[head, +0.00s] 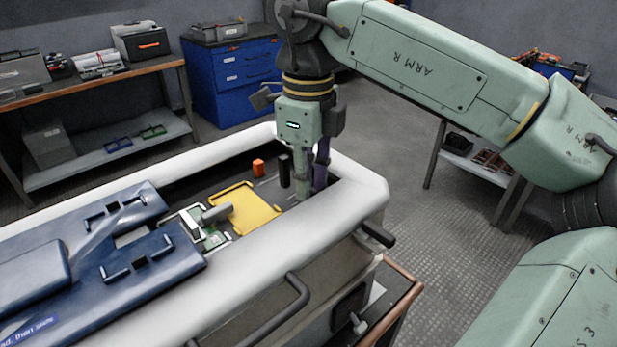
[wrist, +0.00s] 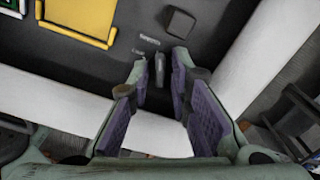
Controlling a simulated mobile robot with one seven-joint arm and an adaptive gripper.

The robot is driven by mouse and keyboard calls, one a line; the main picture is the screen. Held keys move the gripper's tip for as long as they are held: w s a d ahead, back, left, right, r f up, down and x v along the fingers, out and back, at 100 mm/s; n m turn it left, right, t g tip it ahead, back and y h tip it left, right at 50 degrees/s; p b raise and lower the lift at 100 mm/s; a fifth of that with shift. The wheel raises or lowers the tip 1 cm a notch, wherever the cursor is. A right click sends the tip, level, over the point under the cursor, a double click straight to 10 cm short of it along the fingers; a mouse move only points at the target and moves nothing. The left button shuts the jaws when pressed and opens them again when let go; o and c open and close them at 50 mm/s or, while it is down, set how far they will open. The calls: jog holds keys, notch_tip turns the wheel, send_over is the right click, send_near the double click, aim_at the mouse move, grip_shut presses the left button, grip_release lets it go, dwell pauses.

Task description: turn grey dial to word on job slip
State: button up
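The grey dial (wrist: 160,74) shows in the wrist view as a narrow grey bar on the dark floor of the open case. Small pale labels (wrist: 149,40) lie around it, too small to read. My gripper (wrist: 160,62) is open, with its purple-padded fingers apart on either side of the dial. I cannot tell whether they touch it. In the head view my gripper (head: 320,170) points down inside the case's right end, and the dial cannot be made out there. I cannot pick out a job slip for certain.
The case's thick white rim (head: 362,183) runs close around my gripper. Blue covers (head: 150,255) lie at the case's left part.

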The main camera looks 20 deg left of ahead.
jog(key=shift+o, duration=0.8)
jog(key=shift+r, duration=0.1)
notch_tip(320, 180, up, 7)
jog(key=shift+r, duration=0.15)
